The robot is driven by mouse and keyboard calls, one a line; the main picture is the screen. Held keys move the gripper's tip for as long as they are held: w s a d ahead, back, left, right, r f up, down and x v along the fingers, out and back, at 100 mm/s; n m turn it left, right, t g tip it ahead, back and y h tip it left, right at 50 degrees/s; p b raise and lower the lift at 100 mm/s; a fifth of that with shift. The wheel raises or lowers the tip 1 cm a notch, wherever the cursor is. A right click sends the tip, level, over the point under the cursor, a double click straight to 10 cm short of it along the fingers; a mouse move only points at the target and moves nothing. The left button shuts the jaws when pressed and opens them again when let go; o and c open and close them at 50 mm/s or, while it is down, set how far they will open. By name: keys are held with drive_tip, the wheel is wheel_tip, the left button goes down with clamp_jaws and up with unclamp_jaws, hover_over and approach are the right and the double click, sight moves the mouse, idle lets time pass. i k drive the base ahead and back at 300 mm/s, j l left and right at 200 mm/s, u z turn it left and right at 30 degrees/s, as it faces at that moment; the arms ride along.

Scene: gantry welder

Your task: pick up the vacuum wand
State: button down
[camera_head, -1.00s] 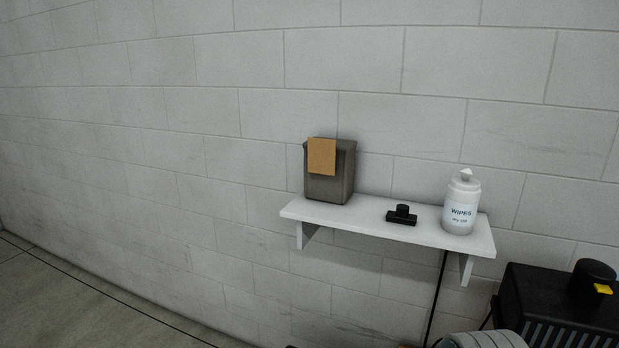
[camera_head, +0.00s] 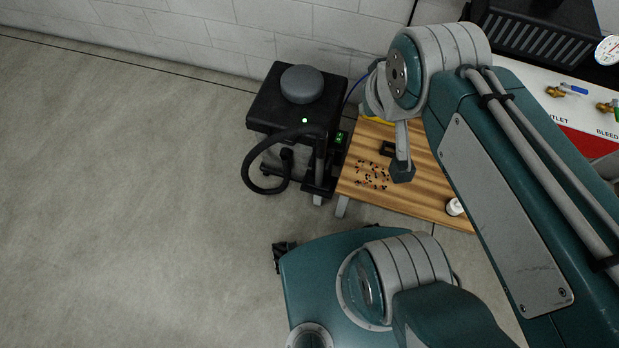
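A black vacuum unit (camera_head: 262,112) with a grey round cap stands on the floor left of a wooden table. A black hose (camera_head: 249,170) loops down from its front. A dark upright tube (camera_head: 320,158) at the unit's right front looks like the vacuum wand, but dark parts overlap it. My gripper (camera_head: 402,168) is seen from above over the table, right of the unit and apart from it. One grey finger with a dark tip shows; the rest is hidden by my arm, so its opening is unclear. Nothing is visibly held.
The wooden table (camera_head: 427,200) holds scattered small dark bits (camera_head: 372,177), a small black block (camera_head: 388,149) and a white round container (camera_head: 454,207). A panel with valves (camera_head: 566,90) is at the upper right. The floor on the left is clear.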

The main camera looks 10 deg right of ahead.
sight(317, 183)
drive_tip(key=k+j, duration=0.4)
drive_tip(key=k, duration=0.2)
drive_tip(key=k+j, duration=0.35)
drive_tip(key=k, duration=0.2)
drive_tip(key=i+z, duration=0.4)
drive_tip(key=i, duration=0.9)
